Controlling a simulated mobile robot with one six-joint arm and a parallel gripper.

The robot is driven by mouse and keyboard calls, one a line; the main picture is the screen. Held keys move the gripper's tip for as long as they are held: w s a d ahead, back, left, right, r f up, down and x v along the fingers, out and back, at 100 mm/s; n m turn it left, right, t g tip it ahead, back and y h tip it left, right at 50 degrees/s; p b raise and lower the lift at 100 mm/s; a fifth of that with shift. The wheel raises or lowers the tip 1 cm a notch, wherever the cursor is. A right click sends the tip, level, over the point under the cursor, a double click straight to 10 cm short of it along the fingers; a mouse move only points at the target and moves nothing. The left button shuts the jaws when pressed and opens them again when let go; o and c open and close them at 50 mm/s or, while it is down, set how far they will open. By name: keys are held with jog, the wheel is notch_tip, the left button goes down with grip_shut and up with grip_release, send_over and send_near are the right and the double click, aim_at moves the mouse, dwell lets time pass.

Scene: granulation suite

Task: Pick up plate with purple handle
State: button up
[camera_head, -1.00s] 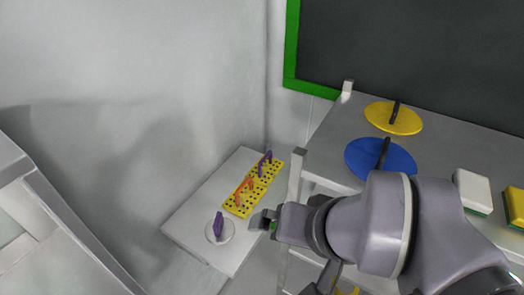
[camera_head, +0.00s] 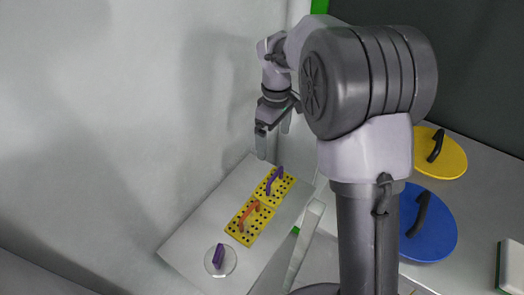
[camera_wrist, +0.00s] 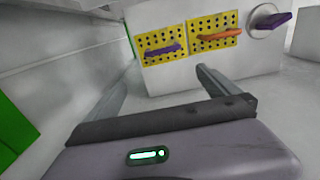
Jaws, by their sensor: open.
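A yellow perforated plate with a purple handle (camera_head: 286,187) lies at the far end of a white low table. In the wrist view this plate (camera_wrist: 160,36) is beyond my fingers. A pale round disc (camera_head: 230,264), also with a purple handle, lies near the table's close end; it also shows in the wrist view (camera_wrist: 255,13). My gripper (camera_head: 273,145) is open and empty, above and beyond the far end of the table. It is apart from the plate. Its fingers also show in the wrist view (camera_wrist: 165,68).
A yellow perforated plate with an orange handle (camera_head: 236,226) sits right beside the purple-handled one. The white table (camera_head: 195,228) has bare surface on its left. A grey counter at right holds a yellow disc (camera_head: 452,160) and a blue disc (camera_head: 432,240). A wall stands close behind.

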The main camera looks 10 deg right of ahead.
jog(key=f, duration=0.1)
jog(key=b, duration=0.4)
send_near(275, 186)
jog(key=shift+w+a+f, duration=0.25)
jog(key=shift+w+f, duration=0.15)
jog(key=shift+w, duration=0.05)
jog(key=f+b, duration=0.1)
jog(key=f, duration=0.1)
jog(key=f+b, duration=0.1)
jog(key=s+f+b, duration=0.1)
jog(key=f, duration=0.1)
jog(key=shift+d+f, duration=0.25)
jog(key=shift+f, duration=0.3)
jog(key=shift+r, duration=0.15)
jog(key=shift+c, duration=0.4)
